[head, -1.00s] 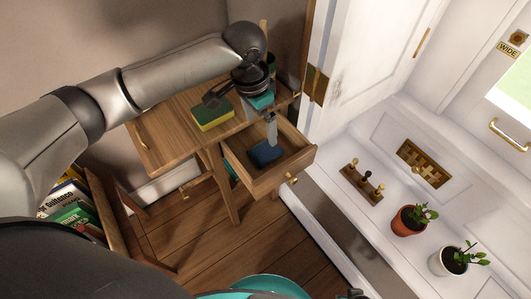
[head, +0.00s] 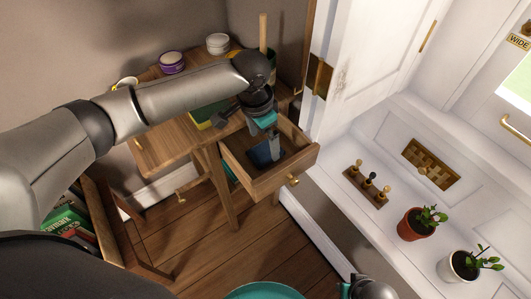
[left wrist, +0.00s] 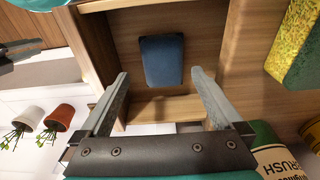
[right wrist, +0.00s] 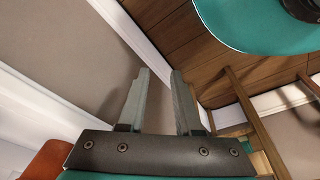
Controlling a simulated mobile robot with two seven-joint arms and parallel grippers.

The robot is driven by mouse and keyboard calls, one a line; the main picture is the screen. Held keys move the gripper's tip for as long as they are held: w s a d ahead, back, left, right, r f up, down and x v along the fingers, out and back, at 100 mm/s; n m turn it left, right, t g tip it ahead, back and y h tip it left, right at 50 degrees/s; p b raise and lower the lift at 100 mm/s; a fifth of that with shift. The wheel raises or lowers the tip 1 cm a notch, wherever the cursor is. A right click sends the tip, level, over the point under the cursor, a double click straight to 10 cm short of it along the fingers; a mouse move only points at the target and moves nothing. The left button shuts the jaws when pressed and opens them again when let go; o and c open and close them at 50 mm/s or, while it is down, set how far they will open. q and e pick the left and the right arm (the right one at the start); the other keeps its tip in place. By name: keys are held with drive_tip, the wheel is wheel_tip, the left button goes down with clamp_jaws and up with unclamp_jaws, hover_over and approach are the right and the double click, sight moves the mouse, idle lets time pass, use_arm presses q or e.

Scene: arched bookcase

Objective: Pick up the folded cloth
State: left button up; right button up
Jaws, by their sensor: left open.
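The folded cloth (head: 262,154) is dark blue and lies flat in the open wooden drawer (head: 268,186). In the left wrist view the cloth (left wrist: 162,61) shows whole, beyond and between my finger tips. My left gripper (head: 273,147) is open and empty, pointing down over the drawer; its fingers hide part of the cloth in the head view. In the left wrist view my left gripper (left wrist: 158,76) has its fingers well apart, with nothing between them. My right gripper (right wrist: 160,73) is empty, its fingers apart, near a wall and away from the drawer.
A yellow-green sponge (left wrist: 296,52) lies on the desk beside the drawer. Jars, including a purple one (head: 172,62), stand farther back. A white door (head: 380,50) and a ledge with potted plants (head: 416,222) are at the right.

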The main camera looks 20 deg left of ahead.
sight(265, 149)
use_arm(q)
drive_tip(key=shift+f+b, duration=0.3)
drive_tip(key=shift+f, duration=0.05)
drive_tip(key=f+b, duration=0.2)
drive_tip(key=f, duration=0.1)
drive_tip(key=shift+w+f+b, duration=0.3)
drive_tip(key=shift+w+b, duration=0.05)
drive_tip(key=shift+w, duration=0.05)
drive_tip(key=shift+f, duration=0.4)
use_arm(e)
drive_tip(key=w+r+t, duration=0.1)
drive_tip(key=w+r, duration=0.2)
drive_tip(key=r, duration=0.4)
drive_tip(key=shift+w+a, duration=0.15)
drive_tip(key=shift+a, duration=0.1)
use_arm(q)
drive_tip(key=shift+c, duration=0.2)
use_arm(e)
drive_tip(key=shift+r, duration=0.1)
use_arm(q)
drive_tip(key=c, duration=1.2)
